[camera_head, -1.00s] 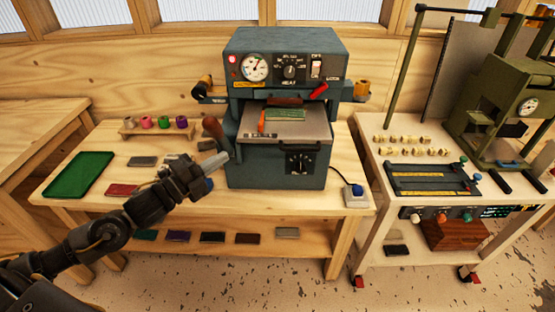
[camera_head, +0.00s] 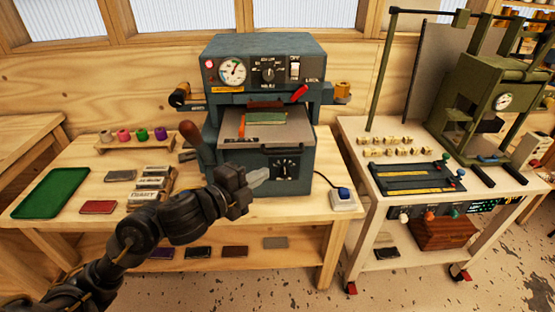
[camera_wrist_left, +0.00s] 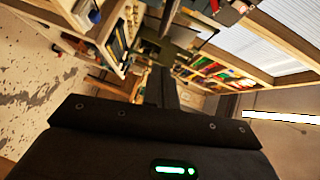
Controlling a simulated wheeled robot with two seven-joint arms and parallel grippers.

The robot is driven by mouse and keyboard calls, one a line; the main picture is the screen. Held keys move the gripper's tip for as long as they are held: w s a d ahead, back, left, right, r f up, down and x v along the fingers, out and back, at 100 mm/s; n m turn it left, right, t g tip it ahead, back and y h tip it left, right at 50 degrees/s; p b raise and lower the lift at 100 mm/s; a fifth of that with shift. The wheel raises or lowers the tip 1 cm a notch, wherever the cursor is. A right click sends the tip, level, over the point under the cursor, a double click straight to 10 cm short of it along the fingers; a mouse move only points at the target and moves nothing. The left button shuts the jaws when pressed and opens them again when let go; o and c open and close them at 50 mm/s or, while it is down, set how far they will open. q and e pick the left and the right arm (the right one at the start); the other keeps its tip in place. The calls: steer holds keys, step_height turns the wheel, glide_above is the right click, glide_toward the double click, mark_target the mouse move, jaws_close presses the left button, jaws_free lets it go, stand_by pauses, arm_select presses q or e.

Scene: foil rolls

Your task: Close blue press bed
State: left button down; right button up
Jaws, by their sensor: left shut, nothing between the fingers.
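The blue press (camera_head: 262,72) stands on the wooden table, with a gauge, a dial and a red-handled lever on its upper part. Its light grey bed (camera_head: 236,128) sticks out toward me below the upper part, with a green piece (camera_head: 266,118) and an orange strip on it. My left gripper (camera_head: 260,178) is shut and empty, in front of the press's lower body, below the bed's front edge. I cannot tell whether it touches the press. The left wrist view shows the dark gripper housing and a tilted view of shelves, not the press bed. My right gripper is not in view.
A green tray (camera_head: 50,192) and a dark red block (camera_head: 98,207) lie on the table at left. A brown-knobbed lever (camera_head: 190,133) stands at the press's left side. A blue-button box (camera_head: 343,196) sits at right. A second cart holds a green press (camera_head: 492,100).

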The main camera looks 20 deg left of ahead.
arm_select(q)
steer(key=w, duration=0.3)
steer(key=w+d+f, duration=0.1)
steer(key=w, duration=0.5)
steer(key=shift+w+d+f+p, duration=0.3)
steer(key=shift+d+f+p, duration=0.05)
steer(key=shift+d+f, duration=0.05)
steer(key=shift+w, duration=0.15)
